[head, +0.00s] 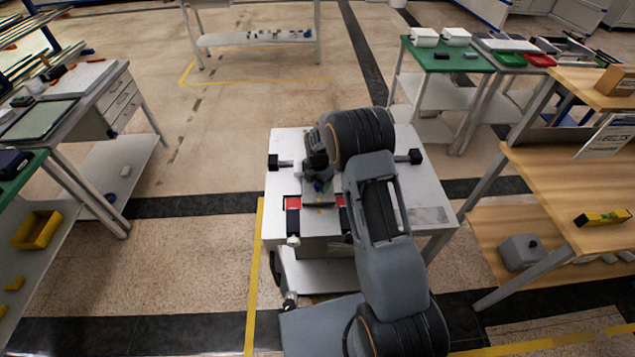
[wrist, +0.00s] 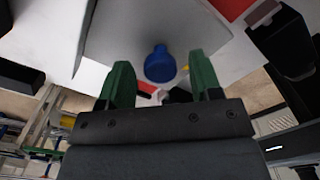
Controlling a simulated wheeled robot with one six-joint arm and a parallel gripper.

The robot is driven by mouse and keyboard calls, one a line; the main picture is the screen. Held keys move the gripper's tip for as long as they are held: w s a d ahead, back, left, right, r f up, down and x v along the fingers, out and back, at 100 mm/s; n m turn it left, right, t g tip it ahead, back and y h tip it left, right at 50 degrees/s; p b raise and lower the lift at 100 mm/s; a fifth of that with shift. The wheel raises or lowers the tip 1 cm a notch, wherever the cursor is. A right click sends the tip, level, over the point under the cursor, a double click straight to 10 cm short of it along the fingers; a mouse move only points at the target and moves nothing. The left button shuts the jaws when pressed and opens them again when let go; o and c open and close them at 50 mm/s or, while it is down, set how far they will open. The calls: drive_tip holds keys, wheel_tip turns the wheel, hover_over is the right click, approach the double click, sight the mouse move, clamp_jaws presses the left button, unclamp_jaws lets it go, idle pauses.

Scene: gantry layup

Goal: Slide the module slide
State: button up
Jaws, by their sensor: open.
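A blue knob (wrist: 159,64) stands on a grey plate (wrist: 118,36), which looks like the module slide, in the wrist view. The knob also shows small and dark blue in the head view (head: 319,186), on the white table under my arm. My gripper (wrist: 160,74) has two green fingers spread apart. The knob appears between the fingertips, with gaps on both sides. I cannot tell how far beyond the tips it is. My arm hides part of the slide in the head view.
The white table (head: 428,195) has black blocks (head: 416,156) at its sides and red patches (head: 293,203) near the slide. A wooden bench (head: 570,190) stands to the right and a green-topped table (head: 448,58) behind. Open floor (head: 190,245) lies to the left.

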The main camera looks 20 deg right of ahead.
clamp_jaws()
idle(0.5)
drive_tip(key=shift+d, duration=0.1)
